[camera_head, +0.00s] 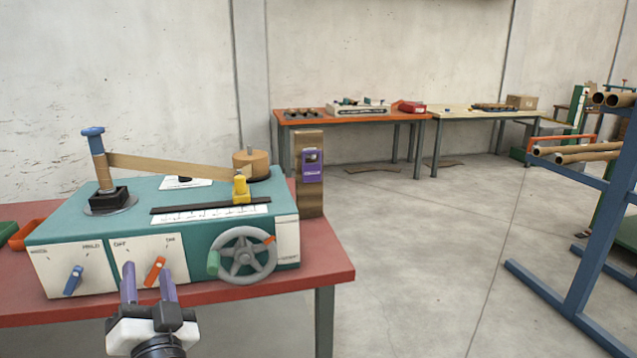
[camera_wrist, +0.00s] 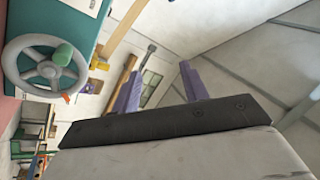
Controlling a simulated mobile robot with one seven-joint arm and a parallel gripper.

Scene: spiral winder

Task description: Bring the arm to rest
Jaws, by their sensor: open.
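My gripper (camera_head: 148,287) is in front of the winder's front panel in the head view, with its purple fingers pointing up and apart. In the wrist view the two fingers (camera_wrist: 160,88) stand apart with nothing between them. The teal spiral winder (camera_head: 135,212) sits on the red table. Its grey handwheel (camera_head: 243,256) with a green knob is right of my gripper and also shows in the wrist view (camera_wrist: 45,68). The orange switch (camera_head: 155,271) is just beside my fingertips in the picture; I cannot tell whether they touch.
The red table (camera_head: 318,272) ends just right of the winder. A brown post (camera_head: 310,200) with a purple box stands behind the winder's right end. A blue rack (camera_head: 590,240) with cardboard tubes stands at the right. Open floor (camera_head: 430,270) lies between. Two workbenches are at the back.

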